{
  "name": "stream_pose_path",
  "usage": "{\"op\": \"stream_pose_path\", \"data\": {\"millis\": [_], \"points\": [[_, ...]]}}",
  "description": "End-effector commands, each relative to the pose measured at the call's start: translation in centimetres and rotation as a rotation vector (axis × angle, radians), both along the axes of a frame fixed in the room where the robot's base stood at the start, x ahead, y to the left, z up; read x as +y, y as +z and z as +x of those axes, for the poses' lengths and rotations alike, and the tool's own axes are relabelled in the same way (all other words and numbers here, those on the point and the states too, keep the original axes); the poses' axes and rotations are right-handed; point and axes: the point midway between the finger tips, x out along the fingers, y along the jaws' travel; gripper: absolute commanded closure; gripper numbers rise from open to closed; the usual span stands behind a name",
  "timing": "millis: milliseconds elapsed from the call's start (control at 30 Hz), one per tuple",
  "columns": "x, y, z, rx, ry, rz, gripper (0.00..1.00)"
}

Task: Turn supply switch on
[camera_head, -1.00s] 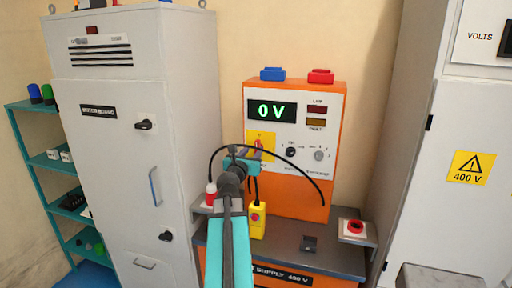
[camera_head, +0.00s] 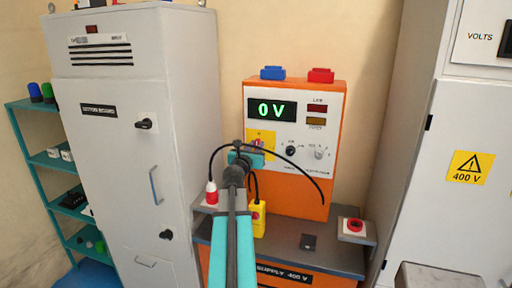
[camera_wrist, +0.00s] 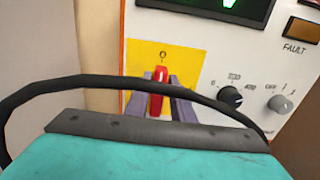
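The supply switch is a red rotary handle (camera_wrist: 157,92) on a yellow plate (camera_wrist: 180,58) on the orange supply cabinet's white panel. Its handle stands upright, pointing at the 0 mark, in the wrist view. My gripper (camera_wrist: 160,108) is at the switch, with one grey finger on each side of the red handle. Whether the fingers press on it cannot be told. In the head view my gripper (camera_head: 257,147) covers much of the switch. The green display (camera_head: 272,110) reads 0 V.
A black cable (camera_wrist: 95,84) arcs across the wrist view between my wrist and the panel. A black knob (camera_wrist: 231,97) and a grey knob (camera_wrist: 281,103) sit right of the switch. A red emergency button (camera_head: 355,225) stands on the ledge. A grey cabinet (camera_head: 110,185) stands at left.

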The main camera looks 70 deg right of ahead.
Motion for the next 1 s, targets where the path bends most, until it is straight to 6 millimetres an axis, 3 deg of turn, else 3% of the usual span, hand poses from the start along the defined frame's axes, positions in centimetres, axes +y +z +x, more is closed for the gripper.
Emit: {"op": "stream_pose_path", "data": {"millis": [33,100,133,567,1000], "points": [[0.00,0.00,0.00,0.000,0.000,0.000,0.88],[0.01,0.01,-0.01,0.000,0.000,0.000,0.99],[0.01,0.01,-0.01,0.000,0.000,0.000,1.00],[-0.01,-0.09,-0.15,-0.053,-0.001,0.002,1.00],[-0.07,-0.42,-0.79,-0.349,-0.001,0.018,1.00]]}}
